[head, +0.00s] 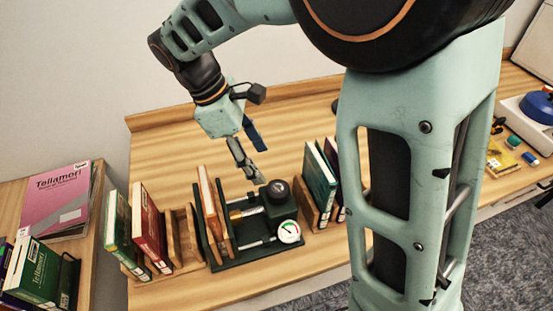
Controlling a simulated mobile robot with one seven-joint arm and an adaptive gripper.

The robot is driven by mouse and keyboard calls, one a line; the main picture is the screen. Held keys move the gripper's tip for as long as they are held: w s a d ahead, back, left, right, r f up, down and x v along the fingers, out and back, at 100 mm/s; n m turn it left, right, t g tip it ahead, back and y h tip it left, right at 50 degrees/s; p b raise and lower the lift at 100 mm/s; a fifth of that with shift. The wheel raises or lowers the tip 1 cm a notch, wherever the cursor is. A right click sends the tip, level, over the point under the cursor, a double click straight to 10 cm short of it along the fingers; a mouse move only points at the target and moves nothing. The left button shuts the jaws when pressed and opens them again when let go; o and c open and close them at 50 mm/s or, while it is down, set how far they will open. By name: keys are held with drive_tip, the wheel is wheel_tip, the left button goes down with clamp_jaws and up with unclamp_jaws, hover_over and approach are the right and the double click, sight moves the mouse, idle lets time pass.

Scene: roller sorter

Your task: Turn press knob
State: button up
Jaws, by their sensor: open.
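A dark green press (258,254) stands on the wooden table, with metal rods, a round gauge (289,231) with a white face, and a round black knob (277,190) on top of its block at the right. A brown book or board (209,205) stands upright at its left side. My gripper (262,167) is open and empty. It hangs above and slightly left of the knob in the picture, with its fingers pointing down to the right. The lower fingertip appears close to the knob, but whether they touch I cannot tell.
Upright books in a wooden rack (182,240) stand left of the press. More upright books (320,182) stand close on its right. A pink book (58,200) lies on a side shelf at far left. A blue round object (537,106) sits at far right. The table behind the press is clear.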

sight(277, 187)
drive_tip(key=x, duration=1)
drive_tip(key=shift+f, duration=0.2)
drive_tip(key=shift+c, duration=0.2)
drive_tip(key=c, duration=1.1)
drive_tip(key=shift+m, duration=0.3)
drive_tip(key=m+g+p, duration=0.1)
drive_tip(key=m, duration=0.2)
drive_tip(key=shift+w+y, duration=0.1)
drive_tip(key=shift+y, duration=0.2)
drive_tip(key=shift+m+g+y, duration=0.3)
drive_tip(key=shift+m+g, duration=0.4)
drive_tip(key=shift+m, duration=0.9)
drive_tip(key=shift+w, duration=0.1)
